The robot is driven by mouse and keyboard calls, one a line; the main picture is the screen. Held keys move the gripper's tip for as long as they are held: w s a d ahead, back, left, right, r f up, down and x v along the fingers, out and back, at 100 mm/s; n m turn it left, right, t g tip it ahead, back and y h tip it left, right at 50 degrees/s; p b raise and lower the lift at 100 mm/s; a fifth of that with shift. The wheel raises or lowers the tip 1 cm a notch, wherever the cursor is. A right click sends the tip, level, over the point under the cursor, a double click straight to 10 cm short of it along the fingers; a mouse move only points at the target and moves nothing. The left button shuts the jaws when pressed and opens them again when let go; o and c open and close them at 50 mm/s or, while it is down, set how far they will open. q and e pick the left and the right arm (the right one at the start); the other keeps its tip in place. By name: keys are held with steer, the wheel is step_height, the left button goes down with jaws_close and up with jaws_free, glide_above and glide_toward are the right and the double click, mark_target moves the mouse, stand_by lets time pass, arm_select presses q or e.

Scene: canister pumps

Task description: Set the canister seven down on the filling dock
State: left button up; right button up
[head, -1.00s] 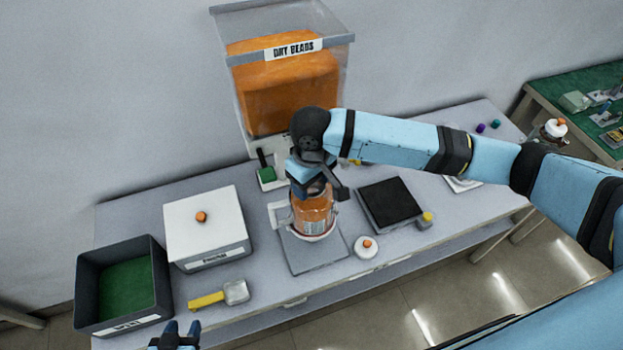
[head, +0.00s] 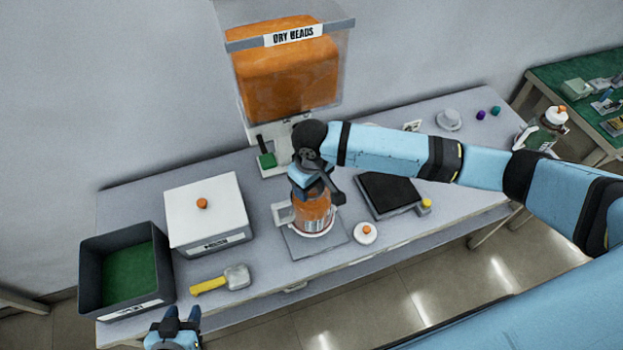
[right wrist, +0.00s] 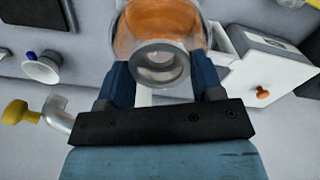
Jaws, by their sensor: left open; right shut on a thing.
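A clear canister with orange contents (head: 314,213), which I take for canister seven, is upright in my right gripper (head: 314,190). It is over a flat grey square plate (head: 331,249), possibly the filling dock; I read no label on it. I cannot tell whether the canister's base touches the plate. In the right wrist view the blue fingers (right wrist: 163,88) are shut around the canister (right wrist: 160,28), near its narrow clear end. A white bracket-like piece (head: 282,214) shows at the canister's left. My left gripper (head: 182,318) is open and empty at the table's front left.
The dry beads hopper (head: 287,75) stands behind. A white lidded box (head: 207,212), a dark green-floored bin (head: 130,275) and a yellow-handled scoop (head: 222,279) are to the left. A white lid with an orange knob (head: 365,233) and a black-topped scale (head: 387,192) are close on the right.

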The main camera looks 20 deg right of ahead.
arm_select(q)
steer(key=shift+w+d+r, duration=0.1)
steer(key=shift+w+r, duration=0.05)
arm_select(e)
steer(key=shift+p, duration=0.3)
arm_select(q)
steer(key=shift+w+r, duration=0.35)
steer(key=shift+r, duration=0.15)
steer(key=shift+s+r, duration=0.1)
steer(key=shift+s, duration=0.05)
steer(key=shift+s, duration=0.2)
arm_select(e)
steer(key=shift+f, duration=0.1)
arm_select(q)
steer(key=shift+s, duration=0.2)
steer(key=shift+w+p, duration=0.2)
steer(key=shift+p, duration=0.1)
